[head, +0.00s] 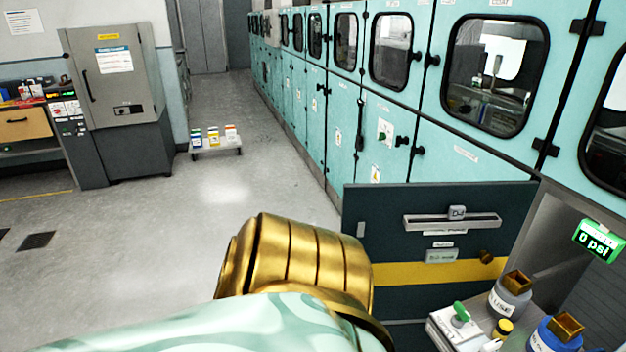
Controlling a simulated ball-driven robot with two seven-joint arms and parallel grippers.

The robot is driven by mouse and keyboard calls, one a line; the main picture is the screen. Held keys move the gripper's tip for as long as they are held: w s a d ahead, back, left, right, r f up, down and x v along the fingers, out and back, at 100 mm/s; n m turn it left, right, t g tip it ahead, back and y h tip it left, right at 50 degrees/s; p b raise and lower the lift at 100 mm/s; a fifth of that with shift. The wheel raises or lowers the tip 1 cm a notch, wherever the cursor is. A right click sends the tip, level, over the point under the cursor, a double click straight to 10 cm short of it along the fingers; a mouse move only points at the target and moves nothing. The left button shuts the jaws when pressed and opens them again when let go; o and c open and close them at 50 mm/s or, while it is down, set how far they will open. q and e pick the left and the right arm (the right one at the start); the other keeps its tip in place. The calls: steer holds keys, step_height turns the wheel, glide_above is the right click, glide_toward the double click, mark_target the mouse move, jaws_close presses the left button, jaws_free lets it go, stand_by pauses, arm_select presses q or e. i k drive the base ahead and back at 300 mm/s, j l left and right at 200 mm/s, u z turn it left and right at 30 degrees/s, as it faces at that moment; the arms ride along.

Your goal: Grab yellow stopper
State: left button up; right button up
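A small yellow-topped piece (504,327), likely the yellow stopper, sits on the light tray or cart top (478,312) at the lower right. It stands between a grey bottle (511,300) and a white box with a green knob (460,314). A blue bottle (545,342) is to its right, cut off by the bottom edge. Both bottles have square brownish-gold tops. A gold and pale green arm part of mine fills the bottom middle, left of these things. No gripper fingers show, so I cannot see either gripper.
An open dark drawer or door panel (400,225) with a yellow stripe stands behind the cart. Teal cabinets (340,110) with windows line the right. A low cart (216,150) holds small bottles.

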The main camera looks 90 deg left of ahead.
mark_target(503, 327)
steer(key=u, duration=1.3)
